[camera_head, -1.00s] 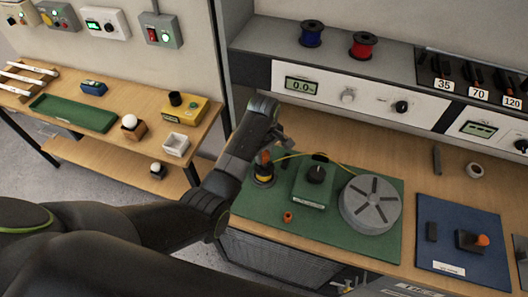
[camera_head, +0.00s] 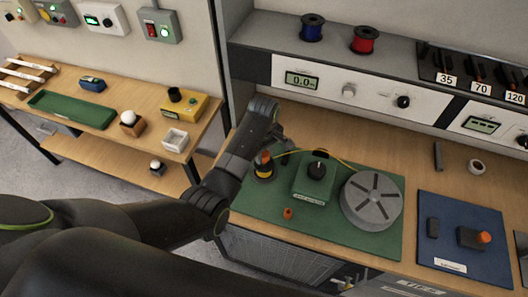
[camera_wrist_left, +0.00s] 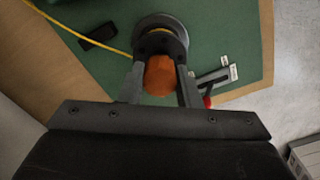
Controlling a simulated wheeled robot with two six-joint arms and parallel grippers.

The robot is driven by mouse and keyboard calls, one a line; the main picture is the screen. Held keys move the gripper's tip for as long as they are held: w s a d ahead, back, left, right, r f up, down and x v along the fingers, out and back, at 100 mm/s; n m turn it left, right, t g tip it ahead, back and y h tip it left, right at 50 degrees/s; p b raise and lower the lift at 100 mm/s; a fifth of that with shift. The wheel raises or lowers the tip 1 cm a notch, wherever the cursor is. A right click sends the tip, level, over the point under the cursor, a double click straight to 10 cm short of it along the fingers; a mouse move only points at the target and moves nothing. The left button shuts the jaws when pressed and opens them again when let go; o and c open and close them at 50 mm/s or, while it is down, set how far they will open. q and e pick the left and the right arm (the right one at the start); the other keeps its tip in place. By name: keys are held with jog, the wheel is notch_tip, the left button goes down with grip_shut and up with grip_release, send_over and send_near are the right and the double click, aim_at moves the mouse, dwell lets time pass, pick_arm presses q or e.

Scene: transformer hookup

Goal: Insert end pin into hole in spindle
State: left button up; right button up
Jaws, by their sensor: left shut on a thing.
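My left gripper (camera_head: 275,143) reaches over the left end of the green mat. In the left wrist view, its two fingers (camera_wrist_left: 160,82) are closed around an orange piece (camera_wrist_left: 160,76). The orange piece (camera_head: 264,157) stands directly over a dark round spindle base (camera_head: 264,173) with a yellow band. The base also shows as a grey disc in the left wrist view (camera_wrist_left: 160,25). The fingers and the orange piece hide the hole, so I cannot tell how deep anything sits. Another small orange piece (camera_head: 287,213) lies on the mat. My right gripper is out of view.
A green box with a black knob (camera_head: 315,185) and a grey slotted wheel (camera_head: 371,201) stand to the right on the green mat (camera_head: 335,238). A yellow wire (camera_head: 330,154) runs from the spindle area toward the wheel. A blue mat (camera_head: 438,207) lies farther right.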

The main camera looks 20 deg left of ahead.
pick_arm(q)
jog(key=shift+f, duration=0.35)
jog(key=o, duration=1.2)
jog(key=shift+r, duration=0.1)
jog(key=shift+r+p, duration=1.1)
jog(key=shift+r, duration=1.35)
jog(key=shift+r, duration=0.1)
